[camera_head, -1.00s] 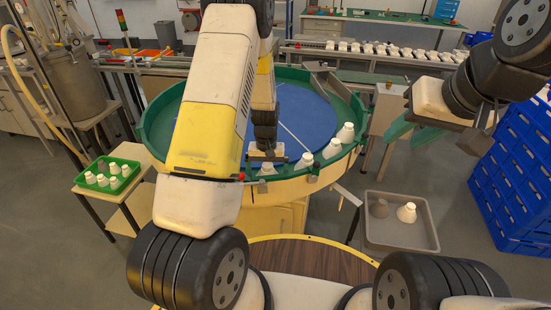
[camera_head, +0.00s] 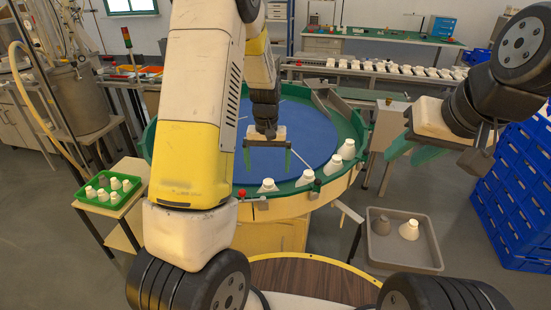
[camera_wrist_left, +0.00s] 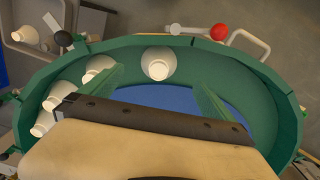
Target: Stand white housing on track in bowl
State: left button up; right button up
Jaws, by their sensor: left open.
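The round bowl has a green rim track (camera_head: 240,190) and a blue floor (camera_head: 310,125). Several white housings stand on the track along its front right: one at the front (camera_head: 268,186), then others (camera_head: 305,178), (camera_head: 333,165), (camera_head: 347,150). My left gripper (camera_head: 267,165) is open and empty, above the blue floor just behind the front housing. In the left wrist view that front housing (camera_wrist_left: 158,65) shows beyond the fingers, between them and apart from both. My right gripper (camera_head: 412,150) hangs at the right, green fingers apart, nothing seen between them.
A green tray (camera_head: 104,202) at left holds several parts. Blue crates (camera_head: 505,210) stack at right. A red-knobbed lever (camera_head: 242,194) sits at the bowl's front edge.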

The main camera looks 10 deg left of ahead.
pick_arm(q)
jog(key=s+d+r+t+h, duration=0.1)
jog(key=s+r+t, duration=0.1)
jog(key=s+r, duration=0.5)
jog(key=s+r+t+h, duration=0.1)
jog(key=s+r, duration=0.2)
jog(key=r, duration=0.8)
jog(key=s+r+m+t, duration=0.1)
jog(key=s+r, duration=0.2)
jog(key=s, duration=0.3)
jog(key=s+d+r+m+t, duration=0.1)
jog(key=s+r+t, duration=0.1)
jog(key=s, duration=0.4)
jog(key=shift+s+r, duration=0.4)
jog(key=shift+r, duration=0.1)
